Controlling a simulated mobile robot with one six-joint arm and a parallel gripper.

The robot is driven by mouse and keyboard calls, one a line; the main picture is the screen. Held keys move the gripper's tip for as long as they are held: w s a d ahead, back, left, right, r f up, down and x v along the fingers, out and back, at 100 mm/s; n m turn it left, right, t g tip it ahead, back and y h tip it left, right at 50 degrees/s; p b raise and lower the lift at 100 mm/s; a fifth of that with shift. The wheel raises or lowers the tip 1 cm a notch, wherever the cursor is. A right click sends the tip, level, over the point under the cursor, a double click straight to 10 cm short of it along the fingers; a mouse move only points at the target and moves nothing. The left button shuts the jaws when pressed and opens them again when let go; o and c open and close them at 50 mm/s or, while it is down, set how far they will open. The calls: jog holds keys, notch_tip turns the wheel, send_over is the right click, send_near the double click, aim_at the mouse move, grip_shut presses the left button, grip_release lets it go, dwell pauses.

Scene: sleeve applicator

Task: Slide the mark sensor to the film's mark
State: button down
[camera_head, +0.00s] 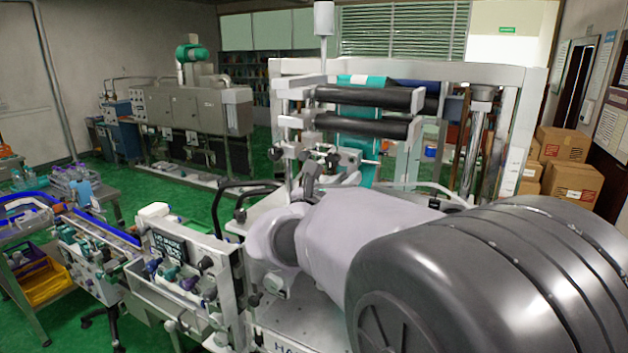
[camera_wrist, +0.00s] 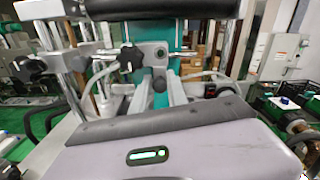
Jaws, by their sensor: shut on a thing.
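The teal film (camera_head: 357,118) runs down between dark rollers in the head view and behind the sensor area in the wrist view (camera_wrist: 181,68). Pale patches (camera_head: 352,79) show on the film near the top roller; I cannot tell whether they are the mark. A grey block with a cable, apparently the mark sensor (camera_wrist: 151,54), sits on a horizontal rod in front of the film. A black knob (camera_wrist: 130,57) is at its left. In the head view my wrist largely hides the fingers.
Black rollers (camera_head: 365,98) cross above the sensor. A chrome post (camera_head: 478,140) stands right of the film. Stacked cartons (camera_head: 568,160) are at the far right.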

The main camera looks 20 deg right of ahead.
jog(key=shift+s+d+f+b, duration=0.2)
jog(key=shift+s+d+b, duration=0.1)
jog(key=shift+b, duration=0.3)
jog(key=shift+s+d+r, duration=0.1)
jog(key=shift+s+r, duration=0.1)
jog(key=shift+s, duration=0.05)
jog(key=c, duration=1.3)
grip_release()
jog(key=v, duration=1.7)
jog(key=shift+s, duration=0.15)
